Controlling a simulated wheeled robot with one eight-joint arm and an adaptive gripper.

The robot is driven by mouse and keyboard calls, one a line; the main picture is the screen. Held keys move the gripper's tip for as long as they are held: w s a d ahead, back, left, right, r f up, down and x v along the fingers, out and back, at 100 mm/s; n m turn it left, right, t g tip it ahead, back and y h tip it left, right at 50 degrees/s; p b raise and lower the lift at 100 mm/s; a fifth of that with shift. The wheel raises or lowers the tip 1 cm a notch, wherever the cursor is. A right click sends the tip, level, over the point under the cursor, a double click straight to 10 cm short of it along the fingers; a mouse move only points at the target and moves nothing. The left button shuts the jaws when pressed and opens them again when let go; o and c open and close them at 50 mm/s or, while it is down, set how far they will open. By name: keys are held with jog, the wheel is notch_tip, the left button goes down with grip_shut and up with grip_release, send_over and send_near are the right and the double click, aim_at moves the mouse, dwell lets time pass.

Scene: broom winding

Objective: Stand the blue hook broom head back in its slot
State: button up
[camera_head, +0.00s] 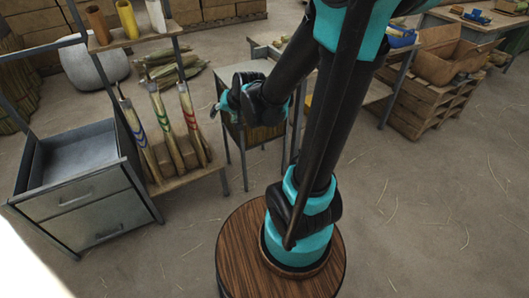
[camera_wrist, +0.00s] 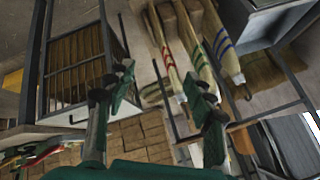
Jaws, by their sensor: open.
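The blue-banded broom head (camera_head: 137,127) is the leftmost of three on the low wooden rack board (camera_head: 184,183) in the head view. The green-banded one (camera_head: 165,123) and the red-banded one (camera_head: 191,121) are beside it. All three look upright, at a similar slant in the picture. I cannot tell how the blue one's foot sits in its slot. In the wrist view, the blue-banded one (camera_wrist: 223,45) is at upper right. My gripper (camera_head: 222,108) is open and empty, right of the rack and apart from the broom heads. Its two fingers also show in the wrist view (camera_wrist: 162,93).
A grey drawer cabinet (camera_head: 85,200) stands left of the rack. Colored cylinders (camera_head: 127,19) stand on the shelf above the broom heads. A small metal-framed table (camera_head: 240,75) is under and behind my gripper. Broom straw bundles (camera_head: 172,72) lie behind. Floor at the right is mostly clear.

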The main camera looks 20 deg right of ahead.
jog(key=s+d+f+n+g+h, duration=0.1)
jog(key=s+d+f, duration=0.1)
jog(key=s+d, duration=0.3)
jog(key=s+d+f+n+g+h, duration=0.2)
jog(key=s+d+f, duration=0.1)
jog(key=s, duration=0.8)
jog(key=shift+s+d+f, duration=0.15)
jog(key=shift+s+d, duration=0.05)
jog(key=shift+d, duration=0.65)
